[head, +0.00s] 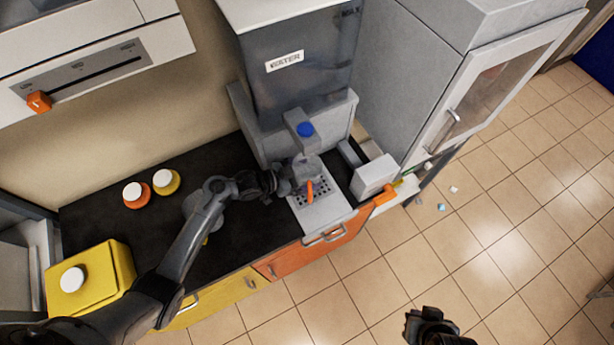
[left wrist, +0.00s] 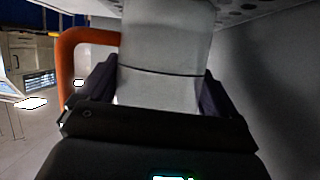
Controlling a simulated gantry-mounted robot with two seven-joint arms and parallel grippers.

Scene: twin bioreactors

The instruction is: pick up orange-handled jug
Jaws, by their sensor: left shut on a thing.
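The orange-handled jug (head: 310,189) is at the water dispenser, over the perforated drip tray (head: 324,213). In the head view its body is mostly hidden by my gripper and the dispenser head; the orange handle faces the front. My left gripper (head: 290,182) is at the jug. In the left wrist view the pale grey jug body (left wrist: 165,45) sits between the two dark fingers (left wrist: 160,95), which are shut on it. There the orange handle (left wrist: 68,70) curves out on the left, clear of the fingers. My right gripper (head: 430,325) is low in the head view, away from the counter.
A white box (head: 374,176) with an orange part is to the right. A yellow canister (head: 95,285) and two capped bottles (head: 166,181) stand left on the black counter (head: 110,222).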

